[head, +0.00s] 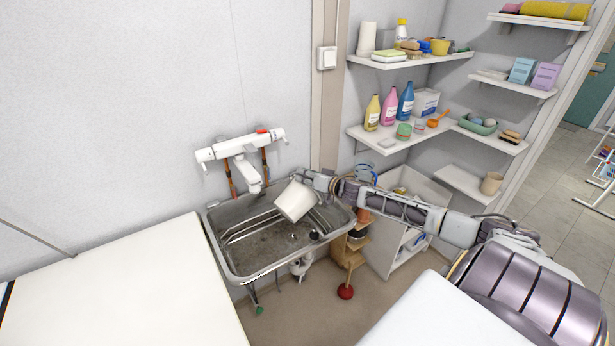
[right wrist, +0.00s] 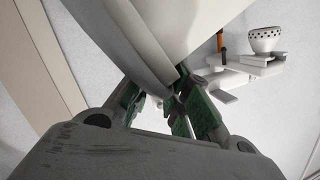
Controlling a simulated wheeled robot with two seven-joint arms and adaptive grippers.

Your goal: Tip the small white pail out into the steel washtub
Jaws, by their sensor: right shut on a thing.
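The small white pail (head: 295,202) is in the air over the steel washtub (head: 229,270), tilted with its lower end toward the right of the basin. What is inside it cannot be seen. My right gripper (head: 316,182) reaches in from the right and is shut on the pail. In the right wrist view the green-padded fingers of this gripper (right wrist: 172,108) close on the edge of the pail (right wrist: 150,40), which fills the top of the picture. The tub's floor looks grey and stained, with a dark drain at the right. My left gripper is not in view.
A white tap (head: 244,160) on the wall juts over the back of the tub, close to the pail. White worktops stand at the left (head: 120,290) and front right. Shelves (head: 400,130) with bottles hang at the right. A red plunger (head: 346,291) stands on the floor.

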